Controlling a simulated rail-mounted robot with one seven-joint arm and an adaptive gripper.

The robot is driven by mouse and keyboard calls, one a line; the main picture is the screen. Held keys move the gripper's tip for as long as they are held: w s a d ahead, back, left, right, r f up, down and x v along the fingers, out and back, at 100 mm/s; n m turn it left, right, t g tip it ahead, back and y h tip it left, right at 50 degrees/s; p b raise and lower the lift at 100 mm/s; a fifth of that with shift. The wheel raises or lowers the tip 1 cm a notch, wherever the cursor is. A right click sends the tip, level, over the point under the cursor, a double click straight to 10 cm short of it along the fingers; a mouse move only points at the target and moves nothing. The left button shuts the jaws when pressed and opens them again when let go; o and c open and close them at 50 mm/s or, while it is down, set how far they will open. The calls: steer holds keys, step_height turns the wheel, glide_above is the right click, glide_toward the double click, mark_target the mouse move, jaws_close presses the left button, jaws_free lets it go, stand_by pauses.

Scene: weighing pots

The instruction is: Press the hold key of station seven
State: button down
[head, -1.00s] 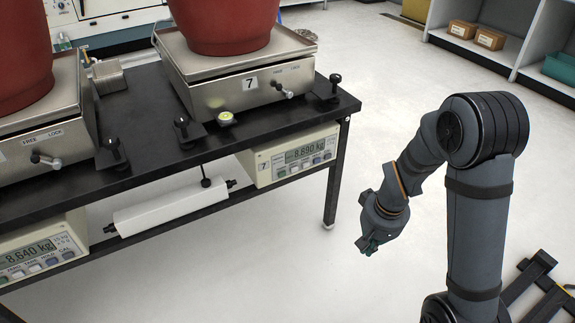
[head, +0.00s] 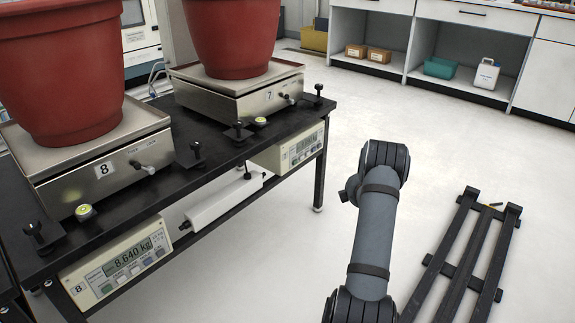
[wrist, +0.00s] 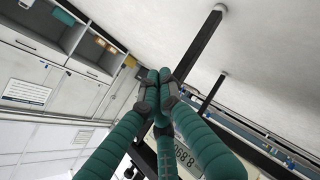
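Station seven's cream indicator box (head: 288,154) hangs under the far right end of the black bench in the head view. Its display and key row are small and seen at a slant, so I cannot pick out the hold key. My gripper (wrist: 160,78) shows in the wrist view with its teal fingers drawn together and nothing between them. A cream indicator panel (wrist: 197,150) with digits shows partly behind a finger there, apart from the fingertips as far as I can tell. In the head view my gripper is hidden behind my arm.
Station seven's scale (head: 237,92) bears a red pot (head: 229,35). Station eight's indicator (head: 118,268), reading 8.640 kg, hangs nearer on the left. A bench leg (head: 319,180) stands beside station seven's box. The floor between bench and arm is clear.

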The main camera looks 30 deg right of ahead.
mark_target(314, 150)
steer(key=w+a+r+n+t, duration=0.1)
steer(key=w+r+n+t, duration=0.2)
steer(key=r+n, duration=0.3)
steer(key=n, duration=0.4)
steer(key=shift+w+a+r, duration=0.25)
steer(key=shift+w+a, duration=0.1)
steer(key=shift+w, duration=0.05)
steer(key=shift+a, duration=0.1)
steer(key=w+a, duration=0.3)
steer(key=w, duration=0.5)
steer(key=shift+w+a+b, duration=0.1)
steer(key=shift+w+b, duration=0.15)
steer(key=shift+b, duration=0.15)
stand_by(0.6)
steer(key=shift+w+a, duration=0.1)
steer(key=shift+w, duration=0.15)
